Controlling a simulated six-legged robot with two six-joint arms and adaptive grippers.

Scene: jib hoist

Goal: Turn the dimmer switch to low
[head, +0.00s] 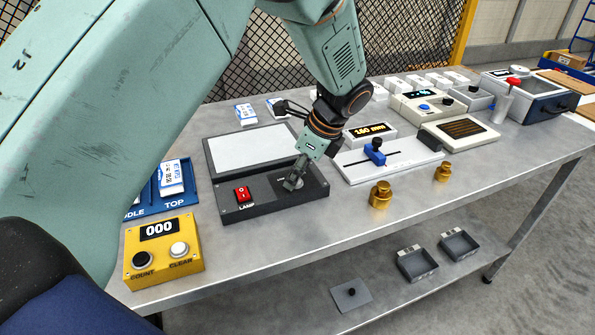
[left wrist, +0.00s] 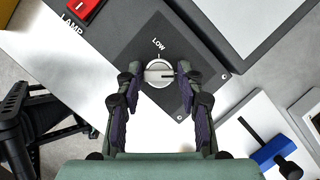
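The dimmer knob (left wrist: 159,74) is a round silver dial on a dark panel (left wrist: 140,38) in the left wrist view. The word LOW is printed above it, and a dark pointer line on its face points right. My left gripper (left wrist: 160,80) has its two fingers apart, one on each side of the knob, with what looks like a small gap at each side. In the head view my left gripper (head: 293,183) is down at the right part of the lamp box (head: 270,207) and largely hides the knob. My right gripper is not recognisable in either view.
A red LAMP rocker switch (head: 243,194) is left of the knob, with a pale panel (head: 250,149) behind. A slider gauge with a blue block (head: 375,152) and brass weights (head: 380,194) stand to the right. A yellow counter box (head: 163,250) is at front left.

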